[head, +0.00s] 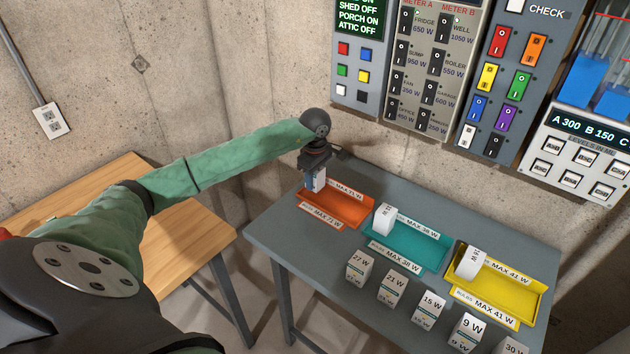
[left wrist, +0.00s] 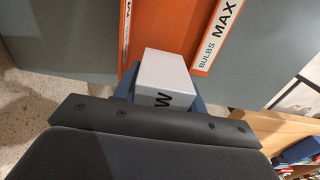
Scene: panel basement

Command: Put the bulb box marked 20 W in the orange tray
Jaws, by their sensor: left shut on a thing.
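My left gripper (head: 317,176) is shut on a white bulb box (head: 319,181) at the left end of the orange tray (head: 352,213). In the left wrist view, the white box (left wrist: 165,75) sits between the blue fingers of my left gripper (left wrist: 160,95). Only a "W" shows on it there; its number is hidden. The orange tray (left wrist: 202,45) lies beyond the box in that view. I cannot tell whether the box touches the tray floor. My right gripper is not in view.
The teal tray (head: 425,262) and the yellow tray (head: 515,305) each hold a white box. Boxes marked 27 W (head: 359,266), 21 W (head: 392,287), 15 W (head: 428,309), 9 W (head: 467,331) and 30 W (head: 512,347) line the table's front. Switch panels (head: 430,70) hang behind.

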